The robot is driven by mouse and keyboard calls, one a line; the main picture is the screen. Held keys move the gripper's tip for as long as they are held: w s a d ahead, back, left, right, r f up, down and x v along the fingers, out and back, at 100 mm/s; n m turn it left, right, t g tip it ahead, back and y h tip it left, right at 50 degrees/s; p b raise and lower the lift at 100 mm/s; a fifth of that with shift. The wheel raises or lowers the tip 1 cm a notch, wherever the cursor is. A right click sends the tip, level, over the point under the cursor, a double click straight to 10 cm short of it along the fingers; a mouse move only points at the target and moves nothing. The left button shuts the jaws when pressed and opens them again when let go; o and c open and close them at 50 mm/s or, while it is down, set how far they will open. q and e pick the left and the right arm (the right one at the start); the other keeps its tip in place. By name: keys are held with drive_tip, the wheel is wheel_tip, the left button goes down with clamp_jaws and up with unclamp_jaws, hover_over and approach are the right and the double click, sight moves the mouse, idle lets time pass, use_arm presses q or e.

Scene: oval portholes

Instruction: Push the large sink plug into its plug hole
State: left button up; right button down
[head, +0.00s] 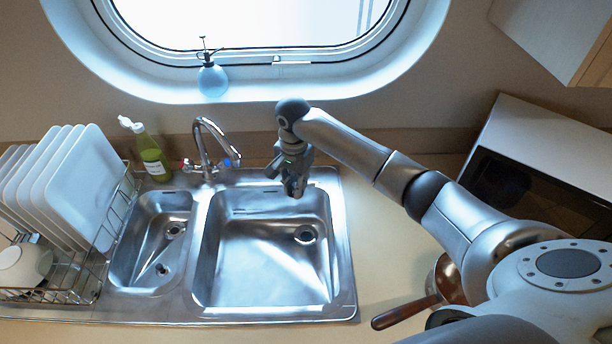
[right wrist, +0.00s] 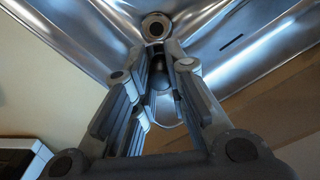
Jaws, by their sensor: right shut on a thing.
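My right gripper (head: 295,190) hangs over the back part of the large basin (head: 250,265), behind and above its round plug hole (head: 306,235). In the right wrist view its fingers (right wrist: 162,58) are shut on a dark piece (right wrist: 160,76), which I take for the large sink plug; it is mostly hidden between the fingers. The plug hole (right wrist: 155,27) shows as a metal ring beyond the fingertips, apart from the held piece. The small basin (head: 135,240) has its own hole (head: 176,229) and a small dark piece (head: 162,268) on its floor. My left gripper is not in view.
The tap (head: 207,145) stands left of my right gripper. A green bottle (head: 150,155) and a rack of white plates (head: 85,185) are at left. A pan (head: 448,280) with a brown handle lies on the right counter. A microwave (head: 540,165) stands behind.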

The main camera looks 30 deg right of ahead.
wheel_tip(320, 180, down, 3)
drive_tip(key=d+m+p, duration=0.2)
drive_tip(key=d, duration=0.1)
drive_tip(key=b, duration=0.5)
hover_over(306, 236)
wheel_tip(306, 236, down, 9)
drive_tip(key=shift+m, duration=0.3)
wheel_tip(306, 236, down, 9)
drive_tip(key=b, duration=1.1)
wheel_tip(306, 236, down, 3)
drive_tip(key=b, duration=0.5)
drive_tip(key=shift+f, duration=0.2)
drive_tip(key=shift+p, duration=0.3)
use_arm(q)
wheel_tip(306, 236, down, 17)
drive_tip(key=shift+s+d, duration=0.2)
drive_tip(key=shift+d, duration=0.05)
use_arm(e)
drive_tip(key=shift+f, duration=0.25)
drive_tip(key=shift+f, duration=0.15)
drive_tip(key=c, duration=1.4)
unclamp_jaws()
